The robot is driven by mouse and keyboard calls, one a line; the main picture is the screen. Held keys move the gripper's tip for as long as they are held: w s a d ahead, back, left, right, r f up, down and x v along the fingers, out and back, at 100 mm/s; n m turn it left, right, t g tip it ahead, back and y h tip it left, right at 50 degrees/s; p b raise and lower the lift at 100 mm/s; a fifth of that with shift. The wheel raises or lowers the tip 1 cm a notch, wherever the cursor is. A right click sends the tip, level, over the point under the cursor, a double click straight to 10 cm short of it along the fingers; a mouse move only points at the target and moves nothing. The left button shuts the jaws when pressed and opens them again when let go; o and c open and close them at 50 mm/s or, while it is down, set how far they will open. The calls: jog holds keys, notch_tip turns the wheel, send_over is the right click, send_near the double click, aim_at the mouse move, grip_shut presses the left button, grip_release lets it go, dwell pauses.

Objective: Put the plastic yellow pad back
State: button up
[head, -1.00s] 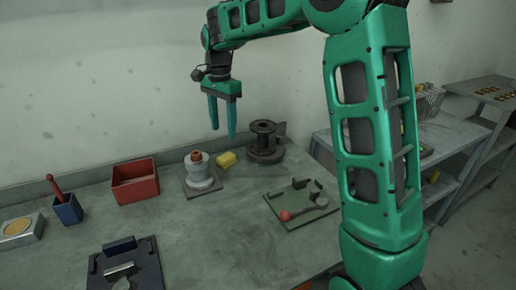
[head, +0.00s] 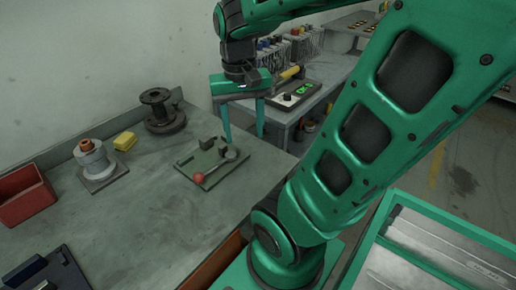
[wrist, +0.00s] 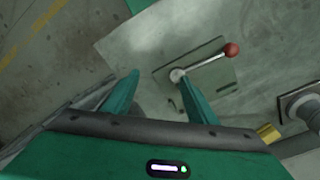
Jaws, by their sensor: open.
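A small yellow block (head: 125,141), which looks like the plastic yellow pad, lies on the workbench between a white-and-grey stacked fitting and a dark spool. A yellow piece, probably the same pad, partly shows in the wrist view (wrist: 268,133) behind my gripper's body. My gripper (head: 243,138) is open and empty, pointing down, well to the right of the pad, near the right edge of the bench. In the wrist view my gripper (wrist: 157,75) has one finger overlapping the pivot of a red-knobbed lever. I cannot tell its exact height.
The green plate with the red-knobbed lever (head: 200,178) lies on the bench. The fitting (head: 93,158), the spool (head: 160,110) and a red bin (head: 28,200) stand left. A side shelf (head: 325,90) behind my gripper holds a tray and a yellow-handled item.

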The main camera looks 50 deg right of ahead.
jog(key=shift+n+y, duration=0.3)
jog(key=shift+n, duration=0.3)
jog(key=s+f, duration=0.1)
jog(key=s, duration=0.1)
jog(key=s+f, duration=0.1)
jog(key=s, duration=0.1)
jog(key=s+f, duration=0.1)
jog(key=s, duration=0.1)
jog(key=shift+s+a, duration=0.15)
jog(key=shift+a, duration=0.15)
